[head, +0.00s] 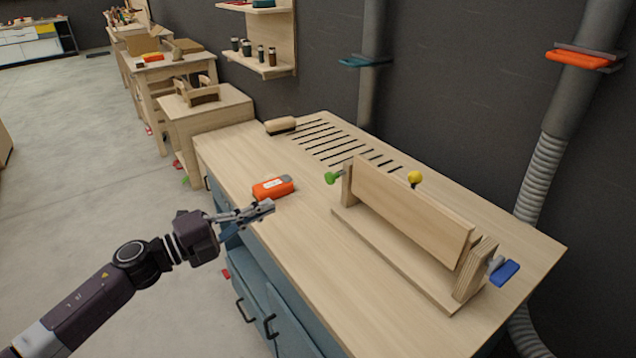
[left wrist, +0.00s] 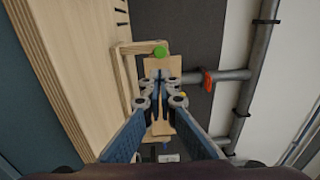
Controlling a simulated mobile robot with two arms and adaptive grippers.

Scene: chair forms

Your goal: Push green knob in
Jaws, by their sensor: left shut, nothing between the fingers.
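A green knob (head: 332,178) sticks out of the left end of a wooden stand (head: 410,215) on the workbench (head: 330,280). A yellow knob (head: 414,177) sits behind the tilted board, and a blue handle (head: 505,271) is at the right end. My left gripper (head: 268,207) is shut and empty over the bench's front edge, left of the green knob and apart from it. In the left wrist view the green knob (left wrist: 160,51) shows just beyond the closed fingertips (left wrist: 160,75). My right gripper is not in view.
An orange and grey device (head: 273,188) lies on the bench close behind my left gripper. A brush (head: 280,126) lies near the slots at the back. Ducts with orange and teal clamps stand by the wall. The bench front is clear.

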